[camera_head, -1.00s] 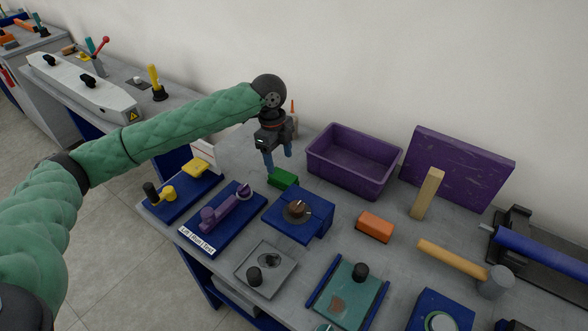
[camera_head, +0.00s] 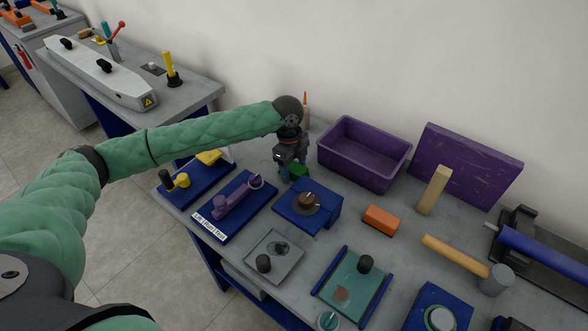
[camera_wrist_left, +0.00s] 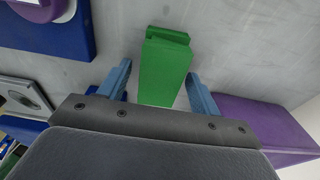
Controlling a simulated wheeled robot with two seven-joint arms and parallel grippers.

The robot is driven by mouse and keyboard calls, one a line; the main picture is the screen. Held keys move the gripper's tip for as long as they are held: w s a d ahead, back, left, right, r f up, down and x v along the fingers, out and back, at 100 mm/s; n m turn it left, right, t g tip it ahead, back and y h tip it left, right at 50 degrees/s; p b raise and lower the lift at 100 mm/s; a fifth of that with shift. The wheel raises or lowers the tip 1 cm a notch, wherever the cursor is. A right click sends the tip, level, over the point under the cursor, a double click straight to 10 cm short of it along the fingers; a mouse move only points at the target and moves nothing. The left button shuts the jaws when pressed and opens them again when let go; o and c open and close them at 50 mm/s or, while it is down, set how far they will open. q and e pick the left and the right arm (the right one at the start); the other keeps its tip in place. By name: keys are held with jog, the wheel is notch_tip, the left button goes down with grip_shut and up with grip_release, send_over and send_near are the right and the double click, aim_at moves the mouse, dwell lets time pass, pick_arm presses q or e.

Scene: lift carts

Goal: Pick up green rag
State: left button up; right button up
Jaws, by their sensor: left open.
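The green rag (camera_head: 297,171) is a small green block-shaped piece on the grey table, left of the purple bin. My left gripper (camera_head: 284,171) is lowered over it and hides part of it in the head view. In the left wrist view, the rag (camera_wrist_left: 164,68) lies between the two blue fingers of my left gripper (camera_wrist_left: 160,85). The fingers are open, one on each side, with a gap to the rag on both sides. My right gripper is not in view.
The purple bin (camera_head: 364,153) stands close on the right. A blue block with a round brown part (camera_head: 329,211) is just in front. A blue board with a purple handle (camera_head: 232,207) lies to the left. An orange block (camera_head: 381,220) lies farther right.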

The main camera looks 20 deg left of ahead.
pick_arm(q)
jog(key=shift+f+p, duration=0.3)
jog(key=shift+p, duration=0.05)
dwell(0.9)
jog(key=shift+c, duration=0.4)
jog(key=c, duration=1)
